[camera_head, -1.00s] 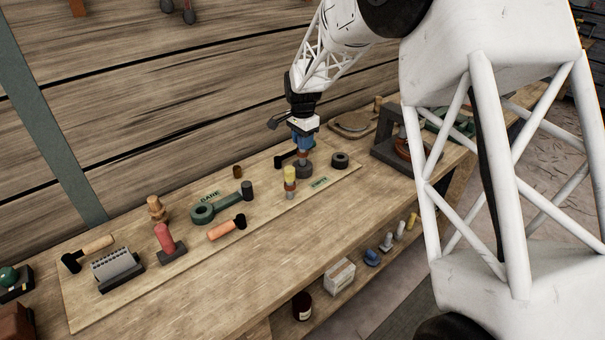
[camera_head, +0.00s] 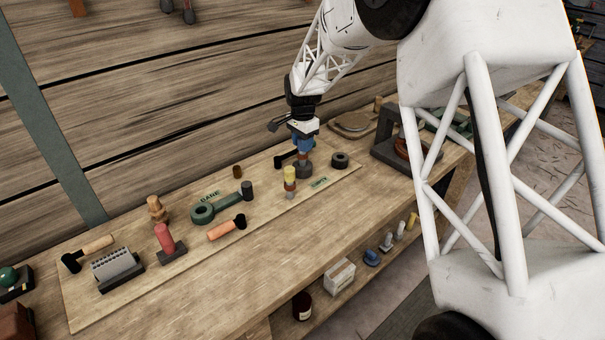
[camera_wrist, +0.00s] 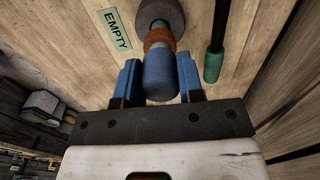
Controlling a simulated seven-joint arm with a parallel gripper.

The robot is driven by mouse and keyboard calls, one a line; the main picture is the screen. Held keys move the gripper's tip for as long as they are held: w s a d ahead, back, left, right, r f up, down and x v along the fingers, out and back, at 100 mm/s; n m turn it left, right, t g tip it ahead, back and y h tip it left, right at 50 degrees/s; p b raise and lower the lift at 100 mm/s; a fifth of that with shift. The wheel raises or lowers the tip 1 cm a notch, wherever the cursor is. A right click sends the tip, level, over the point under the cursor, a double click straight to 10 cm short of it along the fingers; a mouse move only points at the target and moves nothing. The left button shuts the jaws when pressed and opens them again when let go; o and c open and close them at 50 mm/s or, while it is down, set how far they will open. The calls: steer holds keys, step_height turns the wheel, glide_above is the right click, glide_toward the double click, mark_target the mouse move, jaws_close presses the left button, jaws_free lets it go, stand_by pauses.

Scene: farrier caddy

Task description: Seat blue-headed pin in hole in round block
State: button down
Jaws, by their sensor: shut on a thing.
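The blue-headed pin has a blue head (camera_wrist: 160,80), an orange-brown collar and a grey shank. My gripper (camera_head: 303,142) is shut on the blue head, with a blue finger on each side in the wrist view (camera_wrist: 159,82). The dark grey round block (camera_head: 303,173) stands on the board directly below; it also shows at the top of the wrist view (camera_wrist: 176,12). The pin is about upright over the block, with its collar close above the block's top. The shank's lower end and the hole are hidden, so I cannot tell how deep it sits.
A black-headed tool (camera_head: 283,160) lies behind. Green and orange-handled tools lie left.

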steer(key=shift+f, duration=1.25)
stand_by(1.8)
steer(key=c, duration=0.7)
jaws_free()
steer(key=shift+o, duration=0.2)
steer(key=shift+r, duration=0.1)
steer(key=shift+r, duration=3.8)
steer(key=shift+r, duration=0.1)
steer(key=shift+r, duration=2.15)
